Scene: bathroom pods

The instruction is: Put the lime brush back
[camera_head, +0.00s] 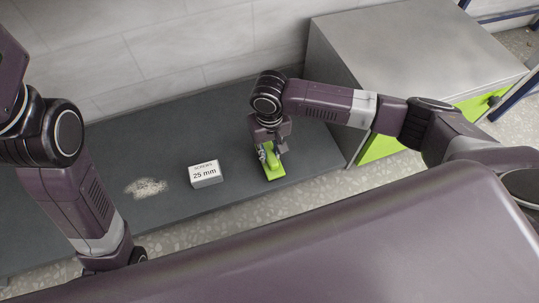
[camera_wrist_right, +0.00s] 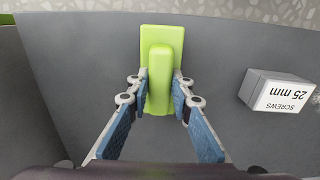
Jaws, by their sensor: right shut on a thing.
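The lime brush (camera_head: 274,171) is on the dark grey counter near its front edge. The right wrist view shows it from above, with a raised handle (camera_wrist_right: 160,80) on a flat rectangular base. My right gripper (camera_head: 268,157) is over the brush from above. In the right wrist view its blue-padded fingers (camera_wrist_right: 160,88) are shut on the handle, one on each side. I cannot tell whether the brush touches the counter. My left arm comes in at the left of the head view, but its fingers are hidden.
A white box marked "SCREWS 25 mm" (camera_head: 205,174) stands on the counter left of the brush. A pale patch of dust or crumbs (camera_head: 147,188) lies farther left. A grey cabinet (camera_head: 420,50) with lime fronts stands at the right. A tiled wall backs the counter.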

